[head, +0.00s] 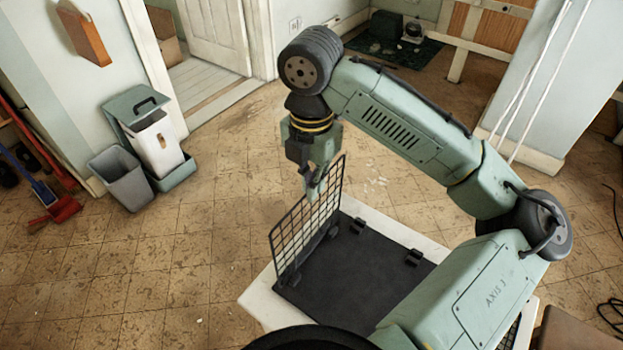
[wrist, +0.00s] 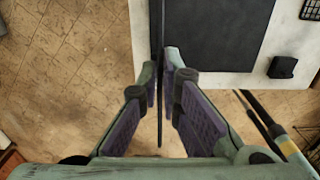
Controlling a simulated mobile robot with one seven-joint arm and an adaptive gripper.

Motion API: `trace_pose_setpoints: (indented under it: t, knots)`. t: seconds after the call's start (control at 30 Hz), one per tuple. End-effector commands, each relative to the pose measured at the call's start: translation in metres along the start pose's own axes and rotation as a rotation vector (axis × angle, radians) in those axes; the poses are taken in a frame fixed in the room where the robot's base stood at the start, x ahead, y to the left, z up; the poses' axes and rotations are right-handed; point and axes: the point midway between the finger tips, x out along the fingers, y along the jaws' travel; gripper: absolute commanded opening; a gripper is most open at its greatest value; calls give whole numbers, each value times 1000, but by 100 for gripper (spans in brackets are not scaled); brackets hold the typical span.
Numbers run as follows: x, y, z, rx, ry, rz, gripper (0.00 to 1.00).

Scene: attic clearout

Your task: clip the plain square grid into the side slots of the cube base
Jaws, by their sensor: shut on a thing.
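The plain square grid (head: 306,229), a black wire panel, stands upright along the left edge of the black cube base (head: 360,270) in the head view. My gripper (head: 316,188) is shut on the grid's upper edge. In the wrist view the grid (wrist: 161,30) shows edge-on as a thin dark line between the fingertips of my gripper (wrist: 161,72), beside the base plate (wrist: 222,35). Black slot clips (head: 414,258) stand on the base's edges. I cannot tell whether the grid's lower edge is seated in the left-side slots.
The base lies on a white table (head: 255,298). Part of another dark grid (wrist: 312,10) shows at the wrist view's top right corner. Bins (head: 122,178) stand on the floor at the left. The base's middle is bare, and open floor lies left of the table.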

Motion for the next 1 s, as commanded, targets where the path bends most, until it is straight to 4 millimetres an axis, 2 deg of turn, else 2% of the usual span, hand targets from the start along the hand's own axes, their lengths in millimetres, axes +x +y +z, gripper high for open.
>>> trace_pose_setpoints:
  t: [0.47, 0.5, 0.8, 1.0]
  knots:
    - [12, 0, 0, 0, 1, 1, 0]
    - [12, 0, 0, 0, 0, 1, 7]
    - [12, 0, 0, 0, 0, 0, 27]
    - [12, 0, 0, 0, 0, 0, 29]
